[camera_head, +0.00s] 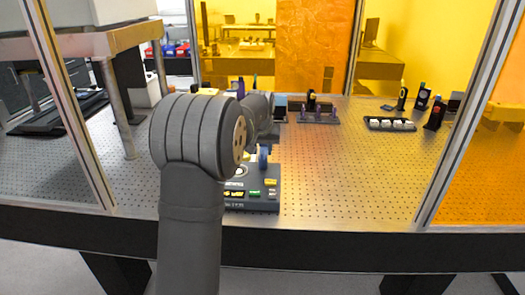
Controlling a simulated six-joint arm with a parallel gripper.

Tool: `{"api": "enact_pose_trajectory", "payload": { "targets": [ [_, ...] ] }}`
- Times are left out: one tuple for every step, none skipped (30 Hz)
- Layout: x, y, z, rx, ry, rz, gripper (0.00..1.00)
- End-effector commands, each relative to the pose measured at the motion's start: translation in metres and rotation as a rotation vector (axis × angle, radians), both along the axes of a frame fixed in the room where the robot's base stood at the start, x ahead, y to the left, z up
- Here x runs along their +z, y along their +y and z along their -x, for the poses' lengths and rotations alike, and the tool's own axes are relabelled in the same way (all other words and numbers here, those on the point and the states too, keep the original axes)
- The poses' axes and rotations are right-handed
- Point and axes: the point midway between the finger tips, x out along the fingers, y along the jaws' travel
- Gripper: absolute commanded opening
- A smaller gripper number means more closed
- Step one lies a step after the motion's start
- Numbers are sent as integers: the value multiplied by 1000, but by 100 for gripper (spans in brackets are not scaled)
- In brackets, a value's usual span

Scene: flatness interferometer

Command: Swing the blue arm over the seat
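A dark instrument box (262,204) stands on the perforated metal table, with yellow and green labels on its front. A small blue upright part (263,156), which looks like the blue arm, stands at the back of the box near its middle. A pale round spot (242,171) on the box top, left of the blue part, may be the seat; my arm partly covers it. The blue part appears to stand to the right of this spot, not over it. My own grey arm fills the centre-left and hides the box's left side. My gripper does not show.
Metal frame posts (457,118) flank the table. The table right of the box is clear.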

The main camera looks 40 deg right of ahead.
Motion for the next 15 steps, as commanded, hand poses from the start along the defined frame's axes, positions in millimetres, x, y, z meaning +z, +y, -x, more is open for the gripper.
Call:
{"api": "enact_pose_trajectory", "payload": {
  "targets": [
    [-4,-1,-1,0,0,0,34],
    [-6,-2,-2,0,-1,1,34],
    [-7,-2,-2,0,-1,1,34],
    [-8,-3,-3,0,-1,1,34],
    [-9,-3,-3,0,-1,1,34],
    [-10,-3,-3,0,-1,1,34],
    [-10,-3,-3,0,-1,1,34],
    [-10,-3,-3,0,-1,1,34],
    [-10,-3,-3,0,-1,1,34],
    [-10,-3,-3,0,-1,1,34],
    [-10,-3,-3,0,-1,1,34],
    [-10,-3,-3,0,-1,1,34],
    [-10,-3,-3,0,-1,1,32],
    [-10,-3,-3,0,-1,1,26],
    [-10,-3,-3,0,-1,1,18]
  ]
}}
